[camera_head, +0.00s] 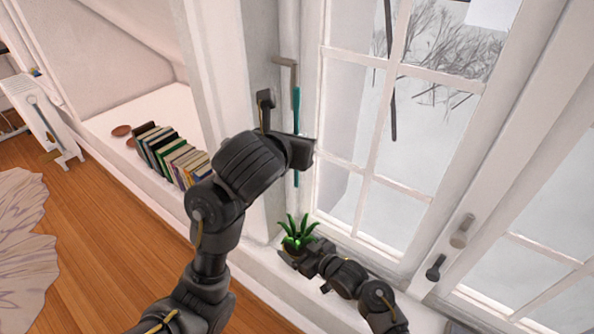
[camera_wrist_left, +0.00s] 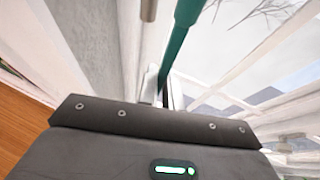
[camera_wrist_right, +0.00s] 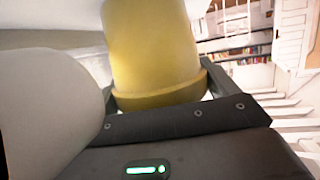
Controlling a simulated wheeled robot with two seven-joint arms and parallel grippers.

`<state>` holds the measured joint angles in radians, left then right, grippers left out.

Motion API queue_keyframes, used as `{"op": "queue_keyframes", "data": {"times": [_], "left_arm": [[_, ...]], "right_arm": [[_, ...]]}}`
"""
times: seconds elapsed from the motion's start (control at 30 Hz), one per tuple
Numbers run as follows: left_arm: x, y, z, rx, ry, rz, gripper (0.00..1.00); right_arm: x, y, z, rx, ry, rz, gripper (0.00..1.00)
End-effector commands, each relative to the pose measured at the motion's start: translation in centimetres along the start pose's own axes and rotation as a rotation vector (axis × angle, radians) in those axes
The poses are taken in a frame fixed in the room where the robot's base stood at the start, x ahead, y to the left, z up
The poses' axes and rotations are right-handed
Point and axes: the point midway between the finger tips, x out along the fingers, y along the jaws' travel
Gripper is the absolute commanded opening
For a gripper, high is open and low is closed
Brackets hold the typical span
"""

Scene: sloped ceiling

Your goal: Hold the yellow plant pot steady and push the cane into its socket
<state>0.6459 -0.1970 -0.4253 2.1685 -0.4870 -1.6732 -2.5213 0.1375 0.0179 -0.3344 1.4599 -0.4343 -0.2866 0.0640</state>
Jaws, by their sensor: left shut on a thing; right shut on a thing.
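The teal cane (camera_head: 296,115) stands roughly upright beside the window. My left gripper (camera_head: 301,152) is shut on it, and the cane shows above and below the hand. Its lower end is above the green plant (camera_head: 297,235), apart from the leaves in the picture. In the left wrist view the cane (camera_wrist_left: 180,45) runs up from behind the gripper. The yellow pot (camera_wrist_right: 150,45) fills the middle of the right wrist view. My right gripper (camera_wrist_right: 160,85) is shut on it near its rim. In the head view the pot is mostly hidden by leaves and hand. The socket is hidden.
The window (camera_head: 385,150) rises close on the right, with window handles (camera_head: 461,232) low on its frame. A tan bracket-like piece (camera_head: 286,63) is near the cane's top. A row of books (camera_head: 172,155) stands on the white ledge at the left.

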Motion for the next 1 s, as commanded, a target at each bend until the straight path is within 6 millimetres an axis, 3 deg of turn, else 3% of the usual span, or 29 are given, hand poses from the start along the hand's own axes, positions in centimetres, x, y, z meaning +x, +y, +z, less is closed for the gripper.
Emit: {"op": "queue_keyframes", "data": {"times": [0.2,0.3,0.67,0.8,1.0], "left_arm": [[2.4,3.3,-5.3,0.0,0.009,0.009,0.0],[3.8,3.7,-8.1,0.013,0.009,-0.046,0.0],[4.9,1.9,-11.5,0.087,0.001,-0.192,0.0],[4.7,-0.2,-11.4,0.105,-0.002,-0.251,0.0],[4.6,-0.4,-11.3,0.103,-0.002,-0.251,0.0]], "right_arm": [[0.0,0.0,0.1,0.0,-0.001,0.0,0.42],[0.0,0.0,0.0,0.0,-0.001,0.0,0.42],[0.0,0.0,0.0,0.0,-0.001,0.0,0.42],[0.0,0.0,0.0,0.0,-0.001,-0.001,0.42],[0.0,0.0,0.1,0.0,-0.001,0.0,0.42]]}}
